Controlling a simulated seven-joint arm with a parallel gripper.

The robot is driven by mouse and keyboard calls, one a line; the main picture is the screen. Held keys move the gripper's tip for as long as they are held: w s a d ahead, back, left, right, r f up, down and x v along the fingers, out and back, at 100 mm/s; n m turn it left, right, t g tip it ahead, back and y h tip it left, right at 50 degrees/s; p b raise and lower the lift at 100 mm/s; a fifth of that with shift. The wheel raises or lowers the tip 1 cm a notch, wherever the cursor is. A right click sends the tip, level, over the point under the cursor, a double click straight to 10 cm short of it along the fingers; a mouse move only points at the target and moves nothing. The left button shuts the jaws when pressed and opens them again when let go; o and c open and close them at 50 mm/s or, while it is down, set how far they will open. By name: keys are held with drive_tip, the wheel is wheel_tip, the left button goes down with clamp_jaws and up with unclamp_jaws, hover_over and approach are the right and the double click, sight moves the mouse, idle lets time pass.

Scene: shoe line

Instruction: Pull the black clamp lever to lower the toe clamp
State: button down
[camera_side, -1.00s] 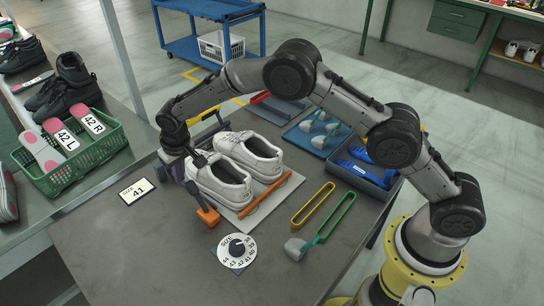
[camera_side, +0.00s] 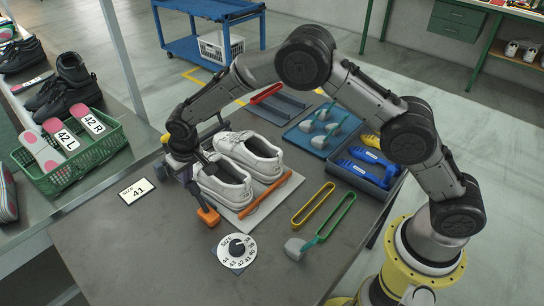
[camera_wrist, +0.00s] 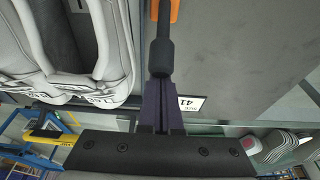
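The clamp lever (camera_side: 203,199) is a black bar with a thick grip, rising tilted from an orange bracket (camera_side: 208,216) beside the white shoes. In the wrist view the lever's grip (camera_wrist: 161,57) is centred right at my fingertips. My gripper (camera_side: 186,172) is low at the left side of the shoes. Its dark purple fingers (camera_wrist: 160,102) are close together with only a narrow slit between them. The grip hides the fingertips, so I cannot tell whether they touch it.
The white shoes (camera_side: 256,154) stand on a light plate with an orange bar (camera_side: 267,195) along its near side. A size dial (camera_side: 237,250) and a "41" card (camera_side: 137,191) lie nearby. Blue trays (camera_side: 316,130) stand behind. The front table is mostly clear.

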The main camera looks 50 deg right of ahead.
drive_tip(key=shift+s+f, duration=0.2)
drive_tip(key=shift+s, duration=0.4)
drive_tip(key=shift+s+f, duration=0.2)
drive_tip(key=shift+s, duration=0.35)
drive_tip(key=shift+s+r, duration=0.2)
drive_tip(key=shift+s, duration=2.25)
drive_tip(key=shift+w, duration=0.1)
drive_tip(key=shift+w, duration=0.65)
wheel_tip(320, 180, up, 9)
